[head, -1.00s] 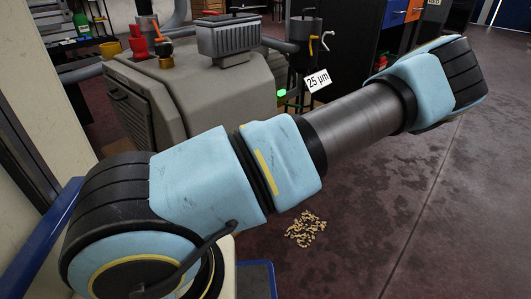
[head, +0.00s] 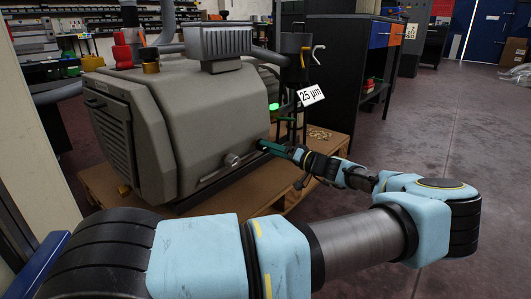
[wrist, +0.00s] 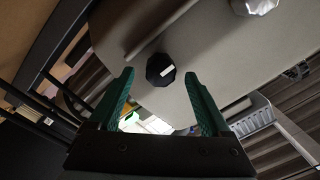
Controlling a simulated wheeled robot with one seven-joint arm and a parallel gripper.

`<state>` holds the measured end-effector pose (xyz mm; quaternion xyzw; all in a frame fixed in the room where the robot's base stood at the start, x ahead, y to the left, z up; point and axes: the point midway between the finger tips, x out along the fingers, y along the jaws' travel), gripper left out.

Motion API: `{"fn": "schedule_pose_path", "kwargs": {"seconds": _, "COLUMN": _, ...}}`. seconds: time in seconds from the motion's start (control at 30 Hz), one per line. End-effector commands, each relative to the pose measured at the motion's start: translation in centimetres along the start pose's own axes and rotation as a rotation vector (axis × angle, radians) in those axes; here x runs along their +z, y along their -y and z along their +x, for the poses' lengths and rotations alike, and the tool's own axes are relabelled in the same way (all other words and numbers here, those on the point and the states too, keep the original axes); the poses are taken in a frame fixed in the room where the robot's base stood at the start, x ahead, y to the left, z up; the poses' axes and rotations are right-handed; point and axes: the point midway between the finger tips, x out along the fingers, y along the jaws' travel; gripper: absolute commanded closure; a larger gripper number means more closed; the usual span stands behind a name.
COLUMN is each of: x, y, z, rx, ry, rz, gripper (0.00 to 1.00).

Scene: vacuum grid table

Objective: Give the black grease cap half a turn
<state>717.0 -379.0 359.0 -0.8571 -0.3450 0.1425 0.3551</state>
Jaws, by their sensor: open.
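The black grease cap (wrist: 160,69) shows in the wrist view as a dark, many-sided knob with a white mark, on the grey machine's end face (wrist: 226,59). My gripper (wrist: 159,77) is open, its green fingers to either side of the cap in the picture. I see no contact, and the remaining distance is hard to judge. In the head view my gripper (head: 267,147) reaches the right end of the grey machine (head: 175,115). I cannot make out the cap there.
A silver fitting (head: 232,160) sticks out of the machine's side, left of my gripper. A wooden pallet (head: 110,190) lies under the machine. A "25 µm" tag (head: 311,95) hangs by a dark cylinder above. Open floor (head: 440,140) lies to the right.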

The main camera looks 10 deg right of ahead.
Motion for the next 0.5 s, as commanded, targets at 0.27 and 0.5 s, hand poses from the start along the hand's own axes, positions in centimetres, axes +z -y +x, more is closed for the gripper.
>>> {"fn": "schedule_pose_path", "kwargs": {"seconds": 0.27, "x": 0.0, "y": 0.0, "z": 2.8, "rx": 0.000, "ry": 0.001, "rz": -0.001, "gripper": 0.18}}
{"fn": "schedule_pose_path", "kwargs": {"seconds": 0.5, "x": 0.0, "y": 0.0, "z": 3.0, "rx": 0.000, "ry": 0.001, "rz": 0.000, "gripper": 0.18}}
